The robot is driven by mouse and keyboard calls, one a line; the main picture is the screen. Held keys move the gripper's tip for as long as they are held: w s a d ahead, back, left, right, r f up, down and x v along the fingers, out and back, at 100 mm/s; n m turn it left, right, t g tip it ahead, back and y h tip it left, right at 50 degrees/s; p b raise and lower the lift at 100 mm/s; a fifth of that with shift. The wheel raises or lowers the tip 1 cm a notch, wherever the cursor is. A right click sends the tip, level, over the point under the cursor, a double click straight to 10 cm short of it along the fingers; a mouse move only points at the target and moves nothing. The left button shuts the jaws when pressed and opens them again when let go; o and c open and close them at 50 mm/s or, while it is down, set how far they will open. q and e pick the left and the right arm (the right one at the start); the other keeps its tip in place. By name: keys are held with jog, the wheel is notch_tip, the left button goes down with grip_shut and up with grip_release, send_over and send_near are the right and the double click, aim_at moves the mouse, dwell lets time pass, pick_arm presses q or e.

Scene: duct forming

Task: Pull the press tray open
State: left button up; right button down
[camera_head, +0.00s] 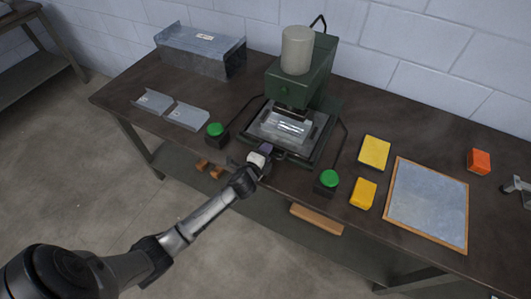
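The green press (300,85) stands at the back middle of the workbench with a pale cylinder on top. Its press tray (258,131) sits low at the front of the press, with a shiny formed metal piece (290,126) on it. My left gripper (266,150) is at the tray's front edge, close to where a handle would sit. The fingers are small and dark there, so I cannot tell whether they are shut or touching the tray.
Green buttons (216,129) and (329,178) stand on dark boxes either side of the tray. Bent metal pieces (187,116) and a grey duct (201,50) lie left. Yellow blocks (374,152), a framed sheet (428,204) and an orange block (479,160) lie right.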

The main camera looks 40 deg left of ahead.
pick_arm(q)
jog(key=shift+c, duration=0.2)
grip_shut()
